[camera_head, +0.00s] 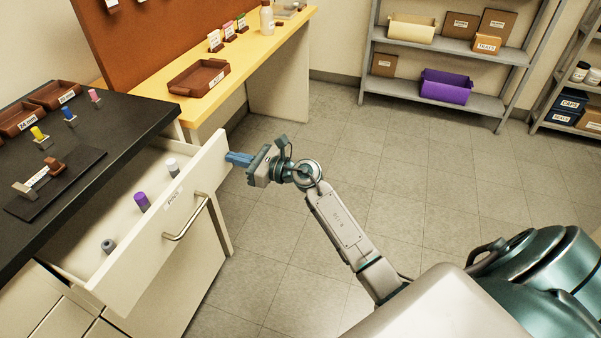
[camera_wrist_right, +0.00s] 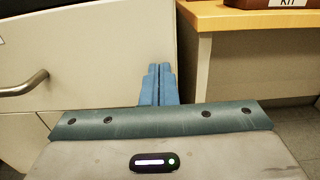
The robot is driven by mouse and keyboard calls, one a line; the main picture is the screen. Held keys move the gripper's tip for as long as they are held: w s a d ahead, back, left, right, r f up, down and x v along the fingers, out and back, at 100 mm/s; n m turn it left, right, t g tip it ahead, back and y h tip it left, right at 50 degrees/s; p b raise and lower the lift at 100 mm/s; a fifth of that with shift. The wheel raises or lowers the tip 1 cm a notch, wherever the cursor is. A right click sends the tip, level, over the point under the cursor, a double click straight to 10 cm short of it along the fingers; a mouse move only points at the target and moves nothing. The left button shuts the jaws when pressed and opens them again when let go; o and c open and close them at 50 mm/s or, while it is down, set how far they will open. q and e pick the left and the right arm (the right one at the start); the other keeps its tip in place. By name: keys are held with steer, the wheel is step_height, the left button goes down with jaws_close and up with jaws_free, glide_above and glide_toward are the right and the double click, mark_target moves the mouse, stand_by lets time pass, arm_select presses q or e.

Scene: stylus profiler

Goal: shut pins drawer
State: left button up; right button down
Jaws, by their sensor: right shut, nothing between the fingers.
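The pins drawer (camera_head: 150,262) is a cream drawer pulled out from under the black counter, with a label and a metal bar handle (camera_head: 187,219) on its front. Inside it stand a purple-topped pin (camera_head: 141,202), a white-topped pin (camera_head: 172,167) and a grey pin (camera_head: 108,246). My right gripper (camera_head: 229,158) is shut and empty, its blue fingertips at the far end of the drawer front, away from the handle. In the right wrist view the shut fingers (camera_wrist_right: 158,80) point at the cream front, with the handle (camera_wrist_right: 25,84) to the left. I cannot tell if they touch. My left gripper is out of view.
The black counter (camera_head: 110,130) above the drawer holds brown trays, coloured pins and a dark mat. A yellow bench (camera_head: 245,65) with a brown tray (camera_head: 199,78) stands behind. Shelves line the back wall. The tiled floor right of the drawer is clear.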

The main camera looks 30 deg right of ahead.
steer(key=b, duration=0.1)
glide_toward(185, 144)
steer(key=shift+w+a+f, duration=0.3)
steer(key=shift+w+a, duration=0.2)
steer(key=shift+w, duration=0.15)
steer(key=b+x, duration=0.1)
steer(key=x, duration=0.6)
steer(key=shift+w+a+b, duration=0.1)
steer(key=shift+w+b, duration=0.05)
steer(key=shift+b, duration=0.25)
steer(key=shift+w+a, duration=0.3)
steer(key=shift+w, duration=0.1)
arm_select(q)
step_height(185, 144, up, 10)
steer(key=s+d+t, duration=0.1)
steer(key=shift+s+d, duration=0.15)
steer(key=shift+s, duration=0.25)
arm_select(e)
steer(key=shift+r, duration=0.25)
